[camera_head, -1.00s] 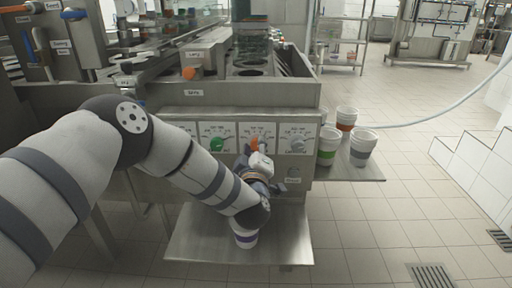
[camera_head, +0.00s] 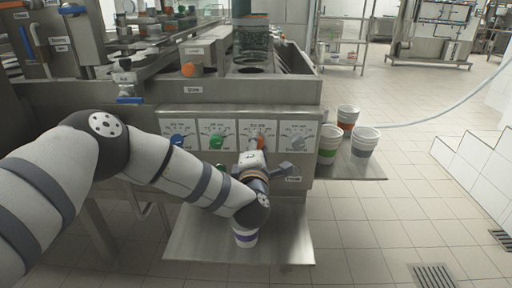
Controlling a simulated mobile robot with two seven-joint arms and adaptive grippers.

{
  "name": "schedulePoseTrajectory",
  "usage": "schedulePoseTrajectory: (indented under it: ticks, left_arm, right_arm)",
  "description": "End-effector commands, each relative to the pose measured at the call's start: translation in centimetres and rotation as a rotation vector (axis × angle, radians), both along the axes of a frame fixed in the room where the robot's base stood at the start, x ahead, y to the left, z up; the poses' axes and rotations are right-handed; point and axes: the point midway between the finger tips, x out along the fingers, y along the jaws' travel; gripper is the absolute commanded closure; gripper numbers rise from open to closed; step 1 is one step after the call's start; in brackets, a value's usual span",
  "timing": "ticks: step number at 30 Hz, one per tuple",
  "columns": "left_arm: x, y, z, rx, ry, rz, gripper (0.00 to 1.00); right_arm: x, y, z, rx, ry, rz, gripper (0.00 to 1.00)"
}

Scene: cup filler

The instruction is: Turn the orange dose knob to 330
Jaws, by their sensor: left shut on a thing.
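The orange dose knob (camera_head: 259,141) is on the machine's front panel, third from the left in a row of knobs on white dial plates. My left gripper (camera_head: 257,152) is at this knob and shut on it; gripper and wrist cover the knob's lower part. The dial plate (camera_head: 247,130) shows around the knob's top, but its numbers are too small to read. My right gripper is not in view.
A blue knob (camera_head: 177,140) and a green knob (camera_head: 216,141) are to the left, a grey knob (camera_head: 298,142) to the right. Several cups stand on the right side shelf (camera_head: 362,170). A purple-banded cup (camera_head: 245,238) stands on the lower tray (camera_head: 285,240) under my wrist.

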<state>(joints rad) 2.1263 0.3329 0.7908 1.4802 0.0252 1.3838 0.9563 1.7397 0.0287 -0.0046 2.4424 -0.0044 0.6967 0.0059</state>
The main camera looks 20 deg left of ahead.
Motion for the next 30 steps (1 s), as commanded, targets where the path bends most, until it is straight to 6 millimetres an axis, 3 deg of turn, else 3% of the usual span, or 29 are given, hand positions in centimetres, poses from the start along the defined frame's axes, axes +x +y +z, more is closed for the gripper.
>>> schedulePoseTrajectory:
  ticks: [23, 24, 26, 30]
  left_arm:
    - [-0.01, -0.18, 0.01, -0.090, -0.026, -0.004, 0.99]
    - [-0.01, -0.18, 0.01, -0.090, -0.026, -0.004, 0.67]
    - [0.00, -0.17, 0.00, -0.090, -0.026, -0.004, 0.53]
    - [0.00, -0.11, 0.00, -0.089, -0.025, -0.003, 0.51]
  right_arm:
    - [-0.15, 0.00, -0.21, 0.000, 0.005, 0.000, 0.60]
    - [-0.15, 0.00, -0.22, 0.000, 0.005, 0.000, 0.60]
    - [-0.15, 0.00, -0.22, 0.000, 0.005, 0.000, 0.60]
    - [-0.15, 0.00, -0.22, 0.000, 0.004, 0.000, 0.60]
